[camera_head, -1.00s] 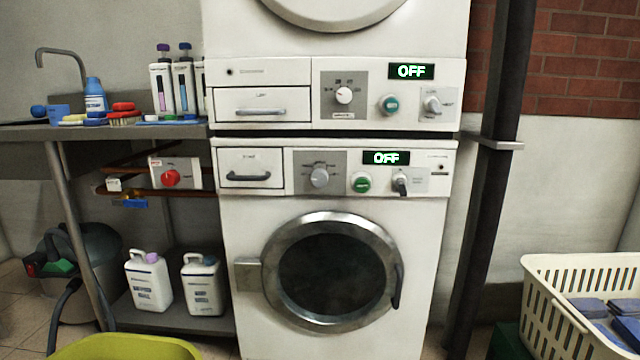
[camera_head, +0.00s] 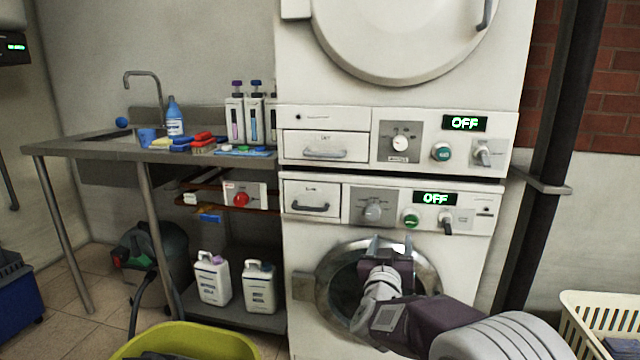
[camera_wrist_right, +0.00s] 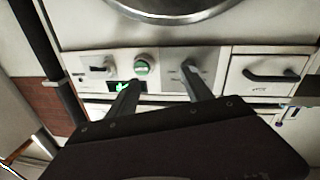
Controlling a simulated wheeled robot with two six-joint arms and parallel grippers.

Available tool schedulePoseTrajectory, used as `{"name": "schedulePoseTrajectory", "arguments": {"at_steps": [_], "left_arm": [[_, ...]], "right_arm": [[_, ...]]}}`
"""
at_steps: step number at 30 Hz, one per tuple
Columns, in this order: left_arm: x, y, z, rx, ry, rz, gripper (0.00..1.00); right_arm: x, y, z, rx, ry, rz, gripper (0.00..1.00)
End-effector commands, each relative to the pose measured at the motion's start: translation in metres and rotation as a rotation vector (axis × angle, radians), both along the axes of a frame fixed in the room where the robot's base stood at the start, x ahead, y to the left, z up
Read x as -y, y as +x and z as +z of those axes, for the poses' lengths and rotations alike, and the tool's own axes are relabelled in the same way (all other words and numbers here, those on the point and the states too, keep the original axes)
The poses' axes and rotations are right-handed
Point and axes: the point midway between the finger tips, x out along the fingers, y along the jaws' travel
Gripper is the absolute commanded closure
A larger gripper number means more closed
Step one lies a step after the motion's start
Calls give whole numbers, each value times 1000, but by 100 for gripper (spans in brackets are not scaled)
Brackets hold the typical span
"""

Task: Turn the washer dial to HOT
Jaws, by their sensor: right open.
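The lower machine, which I take for the washer (camera_head: 303,262), has a grey round dial (camera_head: 373,211) on a grey plate at the left of its control panel. The lettering around the dial is too small to read. The display (camera_head: 435,198) reads OFF. My right gripper (camera_head: 390,246) is open and empty, in front of the round door, with its fingertips just below the dial in the head view. In the right wrist view the gripper (camera_wrist_right: 160,76) points at the panel from an inverted angle; one finger overlaps the dial area. My left gripper is out of view.
A green button (camera_head: 411,220) and a lever switch (camera_head: 447,226) sit right of the dial. A drawer (camera_head: 312,199) is to its left. The upper machine (camera_head: 345,122) has similar controls. A yellow-green tub (camera_head: 190,336) and a cream basket (camera_head: 600,312) stand low in front.

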Motion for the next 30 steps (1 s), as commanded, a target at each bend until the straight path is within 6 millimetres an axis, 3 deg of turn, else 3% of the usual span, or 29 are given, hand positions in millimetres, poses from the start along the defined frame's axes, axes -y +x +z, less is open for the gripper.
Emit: {"name": "schedulePoseTrajectory", "arguments": {"at_steps": [1, 3, 7, 13, 20, 21, 22, 30], "left_arm": [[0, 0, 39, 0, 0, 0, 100], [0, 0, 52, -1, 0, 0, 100], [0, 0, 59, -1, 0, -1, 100], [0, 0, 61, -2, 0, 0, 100], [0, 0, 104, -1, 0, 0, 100], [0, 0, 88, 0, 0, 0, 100], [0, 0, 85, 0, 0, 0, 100], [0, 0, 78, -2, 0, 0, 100]], "right_arm": [[-13, 6, 31, -6, 13, 12, 41], [-28, 11, 35, -21, 12, 38, 41], [-42, 12, 33, -37, 8, 63, 41], [-41, 17, 33, -38, 9, 65, 41], [-26, 57, 38, -42, 7, 64, 41], [-24, 65, 28, -36, 10, 64, 41], [-22, 71, 27, -35, 11, 65, 41], [-14, 97, 29, -37, 9, 67, 41]]}}
